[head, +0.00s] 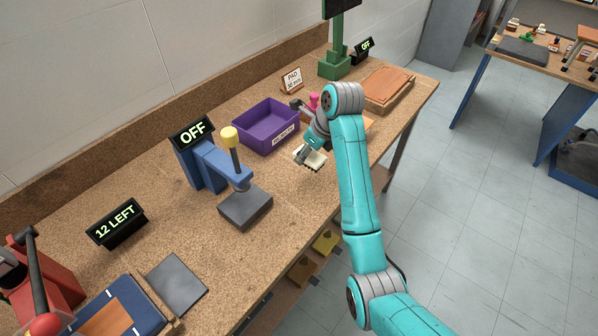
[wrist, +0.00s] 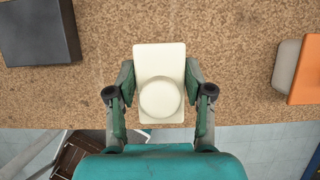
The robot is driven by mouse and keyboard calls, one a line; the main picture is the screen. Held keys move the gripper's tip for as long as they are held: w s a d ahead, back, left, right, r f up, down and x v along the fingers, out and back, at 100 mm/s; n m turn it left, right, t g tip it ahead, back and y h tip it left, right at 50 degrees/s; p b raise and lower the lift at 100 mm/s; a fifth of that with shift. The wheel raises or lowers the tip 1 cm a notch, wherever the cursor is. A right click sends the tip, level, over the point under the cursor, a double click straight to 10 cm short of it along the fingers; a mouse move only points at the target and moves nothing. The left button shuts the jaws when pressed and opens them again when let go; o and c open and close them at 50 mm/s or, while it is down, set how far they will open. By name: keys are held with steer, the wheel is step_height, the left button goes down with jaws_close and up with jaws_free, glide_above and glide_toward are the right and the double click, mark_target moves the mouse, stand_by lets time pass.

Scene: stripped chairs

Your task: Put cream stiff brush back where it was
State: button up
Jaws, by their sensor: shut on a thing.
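The cream stiff brush (wrist: 160,57) is a pale rectangular block with a round knob on top. In the wrist view my gripper (wrist: 160,82) has one finger against each long side of it. In the head view the brush (head: 316,160) shows beneath my gripper (head: 308,153), over the cork-coloured bench near its front edge. My wrist hides part of it there. I cannot tell whether its underside touches the bench.
A purple bin (head: 263,130) stands behind the gripper. A blue press (head: 211,165) with a grey base (head: 245,210) is to the left. Wooden boards (head: 388,86) lie to the right. An orange-and-grey block (wrist: 301,68) shows at right in the wrist view. Bench between press and brush is clear.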

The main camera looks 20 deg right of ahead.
steer(key=f, duration=0.3)
steer(key=shift+a+f, duration=0.25)
steer(key=shift+a, duration=0.15)
steer(key=shift+d+f, duration=0.15)
steer(key=shift+f, duration=1.5)
steer(key=o, duration=1)
steer(key=shift+f, duration=0.15)
